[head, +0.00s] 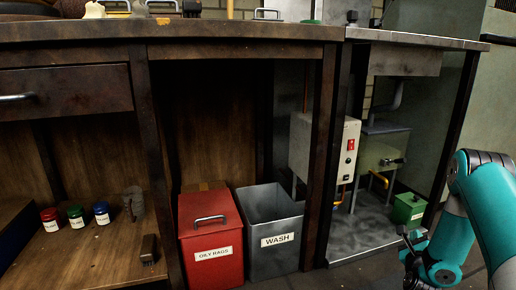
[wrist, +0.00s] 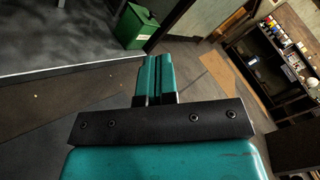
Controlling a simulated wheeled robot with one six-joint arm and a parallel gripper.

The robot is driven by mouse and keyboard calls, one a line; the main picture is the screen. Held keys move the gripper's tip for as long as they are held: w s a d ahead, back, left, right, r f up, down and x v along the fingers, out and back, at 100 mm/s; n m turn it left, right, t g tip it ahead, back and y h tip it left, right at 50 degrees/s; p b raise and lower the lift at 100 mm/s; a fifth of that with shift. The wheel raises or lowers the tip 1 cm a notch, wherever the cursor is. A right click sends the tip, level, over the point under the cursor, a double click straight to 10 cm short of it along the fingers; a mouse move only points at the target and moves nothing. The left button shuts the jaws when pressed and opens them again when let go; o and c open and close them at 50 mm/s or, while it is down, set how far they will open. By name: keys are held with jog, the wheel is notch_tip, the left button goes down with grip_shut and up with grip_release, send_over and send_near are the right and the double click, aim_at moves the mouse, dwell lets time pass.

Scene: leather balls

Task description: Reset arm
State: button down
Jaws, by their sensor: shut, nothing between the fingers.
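My gripper shows in the wrist view (wrist: 157,62). Its two teal fingers lie together, shut, with nothing between them. They point out over bare dark floor. In the head view my teal arm is folded at the right edge, low in front of the bench, and its dark end parts are too small to read clearly. Nothing in view touches the fingers.
A red OILY RAGS bin (head: 211,240) and a grey WASH bin (head: 271,232) stand under the dark bench (head: 235,31). A green box (head: 408,209) stands near my arm; it also shows in the wrist view (wrist: 137,27). Small jars sit on the left shelf.

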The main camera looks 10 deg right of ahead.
jog(key=w+a+r+n+y+p, duration=0.3)
jog(key=w+a+r+n+y, duration=0.25)
jog(key=a+r, duration=0.25)
jog(key=w+a+r+n+y+p, duration=0.35)
jog(key=a+r+n, duration=0.25)
jog(key=a+r, duration=0.2)
jog(key=s+a+r+n+g+y+p, duration=0.2)
jog(key=s+a+r+n+y+p, duration=0.15)
jog(key=a+r+n, duration=0.5)
jog(key=s+a+r+n+g+y+p, duration=0.2)
jog(key=s+a+r+n+g+y, duration=0.3)
jog(key=a, duration=0.7)
jog(key=s+a+r+n+g+p, duration=0.25)
jog(key=s+r+n, duration=0.25)
jog(key=s, duration=0.4)
jog(key=s+a+r+n+g+h+p, duration=0.1)
jog(key=s+a+r+n+g+p, duration=0.1)
jog(key=s+a+r+n, duration=0.45)
jog(key=s+r+n+g+p, duration=0.3)
jog(key=s+r+n, duration=0.15)
jog(key=s, duration=0.65)
notch_tip(320, 180, up, 36)
jog(key=p, duration=3.7)
jog(key=shift+w+r, duration=0.15)
jog(key=shift+w, duration=0.2)
jog(key=shift+a+t, duration=0.1)
jog(key=shift+t, duration=0.15)
